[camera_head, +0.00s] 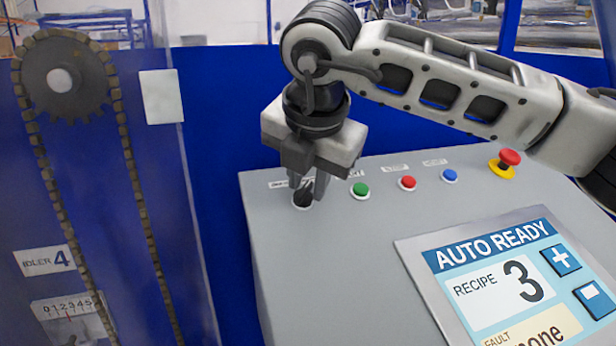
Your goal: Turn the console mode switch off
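The mode switch (303,197) is a black rotary knob at the left end of the row of controls on the grey console (290,250). My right gripper (307,188) points down over it from above. Its two fingers stand apart, one on each side of the knob. Contact between fingers and knob cannot be made out. The gripper partly hides the knob and its label, so the switch position cannot be read. The console screen (520,285) reads AUTO READY, recipe 3. My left gripper is not in view.
Right of the switch are a green button (360,190), a red button (407,183), a blue button (449,176) and a red emergency stop (509,158) on yellow. A chain and sprocket (62,78) stand behind a clear panel at the left.

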